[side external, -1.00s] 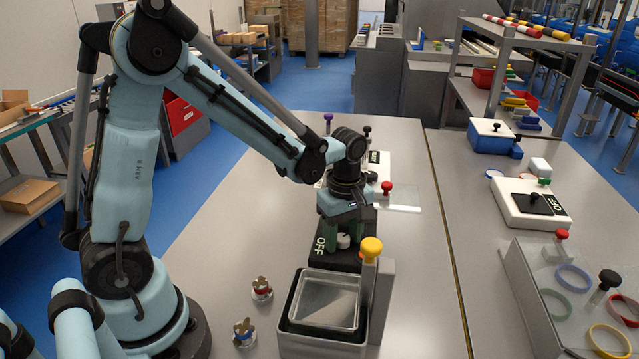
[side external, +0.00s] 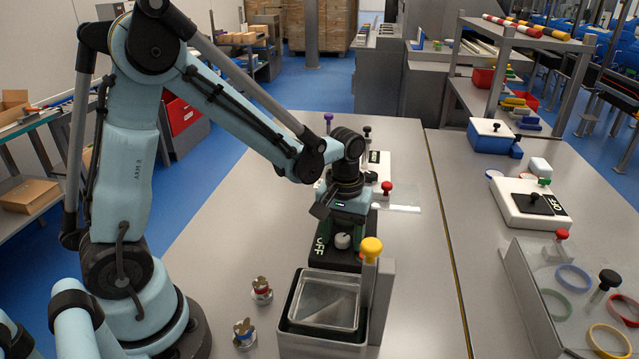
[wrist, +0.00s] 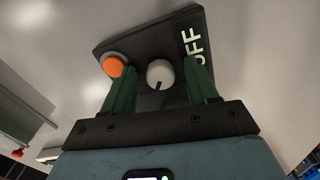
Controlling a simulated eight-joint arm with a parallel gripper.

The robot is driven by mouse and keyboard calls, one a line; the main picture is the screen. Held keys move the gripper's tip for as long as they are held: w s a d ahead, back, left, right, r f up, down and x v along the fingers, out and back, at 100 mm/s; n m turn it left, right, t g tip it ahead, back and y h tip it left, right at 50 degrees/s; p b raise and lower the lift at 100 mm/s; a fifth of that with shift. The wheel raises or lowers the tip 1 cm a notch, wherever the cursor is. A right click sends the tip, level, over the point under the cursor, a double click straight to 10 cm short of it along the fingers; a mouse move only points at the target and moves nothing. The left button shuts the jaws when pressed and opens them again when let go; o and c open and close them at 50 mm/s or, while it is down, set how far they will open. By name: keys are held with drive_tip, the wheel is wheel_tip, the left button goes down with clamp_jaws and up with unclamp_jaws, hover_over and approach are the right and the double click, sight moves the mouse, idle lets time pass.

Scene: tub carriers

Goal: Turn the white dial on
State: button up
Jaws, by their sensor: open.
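The white dial (side external: 343,241) sits on a black panel (side external: 327,261) marked OFF. In the wrist view the dial (wrist: 160,73) has a dark pointer mark toward its lower side. My gripper (side external: 341,233) points down over the panel, open, with its green fingers on either side of the dial. In the wrist view the gripper (wrist: 160,67) shows a gap between each finger and the dial. The OFF lettering (wrist: 191,43) is beyond the right finger.
An orange button (wrist: 114,65) on the same panel lies close to the left finger. A yellow-knobbed post (side external: 371,249) and a clear-lidded bin (side external: 325,300) stand in front of the panel. Two small metal parts (side external: 261,291) lie left of the bin. The table's left part is clear.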

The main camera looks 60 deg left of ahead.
drive_tip(key=shift+m, duration=0.6)
wheel_tip(320, 180, up, 12)
drive_tip(key=m+t, duration=0.6)
drive_tip(key=t, duration=0.1)
approach(341, 239)
drive_tip(key=shift+s+d+r, duration=0.5)
drive_tip(key=shift+s+r, duration=0.4)
drive_tip(key=shift+r, duration=1)
drive_tip(key=w+a+r+g, duration=0.1)
drive_tip(key=w+a+g, duration=0.2)
drive_tip(key=w, duration=0.3)
drive_tip(key=w+a+r+g, duration=0.2)
drive_tip(key=w+a+g, duration=0.2)
drive_tip(key=w, duration=0.3)
drive_tip(key=shift+w, duration=0.3)
